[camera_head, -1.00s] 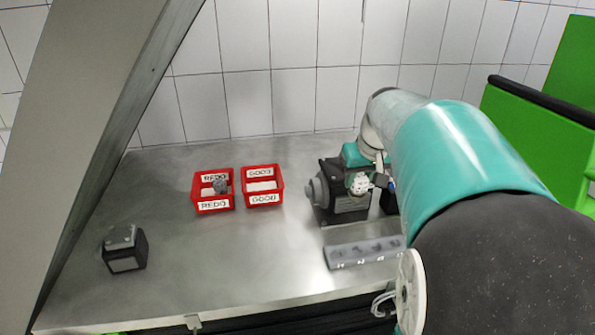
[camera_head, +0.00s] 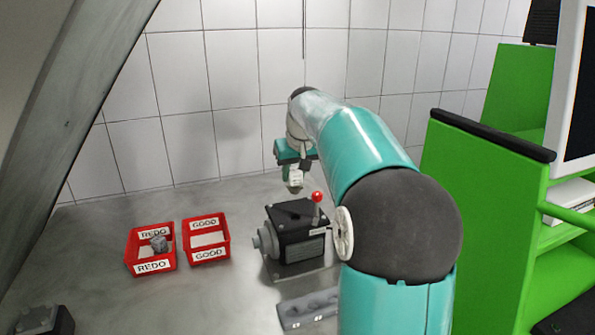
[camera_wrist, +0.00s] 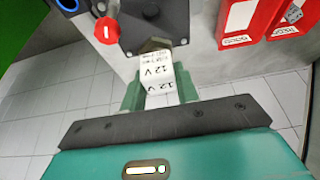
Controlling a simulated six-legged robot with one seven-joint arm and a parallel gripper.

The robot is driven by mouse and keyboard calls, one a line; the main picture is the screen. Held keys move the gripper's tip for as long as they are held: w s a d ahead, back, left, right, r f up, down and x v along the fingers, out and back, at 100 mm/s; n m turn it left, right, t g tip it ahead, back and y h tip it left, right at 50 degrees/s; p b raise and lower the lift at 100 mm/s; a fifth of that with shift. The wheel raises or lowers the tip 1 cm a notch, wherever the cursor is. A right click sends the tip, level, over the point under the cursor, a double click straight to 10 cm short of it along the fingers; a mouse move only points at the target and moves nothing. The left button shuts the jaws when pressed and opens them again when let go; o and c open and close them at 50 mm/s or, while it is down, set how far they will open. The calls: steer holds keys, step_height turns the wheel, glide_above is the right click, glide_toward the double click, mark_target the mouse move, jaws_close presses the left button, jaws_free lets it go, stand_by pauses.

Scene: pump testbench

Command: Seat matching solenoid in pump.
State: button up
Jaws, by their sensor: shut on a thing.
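My gripper (camera_head: 294,172) is shut on a white solenoid (camera_head: 296,180) and holds it above the pump. In the wrist view the solenoid (camera_wrist: 155,82) sits between my gripper's fingers (camera_wrist: 158,92) and reads "12 V". The dark pump (camera_head: 298,235) stands on the bench with a round grey flange at its left and a red-knobbed lever (camera_head: 317,197) on top. In the wrist view the pump (camera_wrist: 150,18) fills the upper middle, with the red knob (camera_wrist: 106,30) to the left. The solenoid's far end overlaps the pump there; whether they touch cannot be told. The pump's seat is hidden.
A red REDO bin (camera_head: 129,255) with a grey part and an empty red GOOD bin (camera_head: 186,240) stand left of the pump. A grey slotted holder (camera_head: 305,311) lies in front, partly hidden by my arm. A dark block (camera_head: 45,320) is at lower left. A green cabinet (camera_head: 470,200) stands right.

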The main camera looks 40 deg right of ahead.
mark_target(296, 189)
steer(key=shift+s+f, duration=0.2)
steer(key=shift+f, duration=0.1)
steer(key=shift+x, duration=0.9)
steer(key=shift+s+a+f, duration=0.2)
steer(key=shift+s+f, duration=0.1)
steer(key=shift+d+f, duration=0.15)
steer(key=shift+f, duration=1.9)
steer(key=shift+w+f, duration=0.1)
steer(key=shift+f, duration=1)
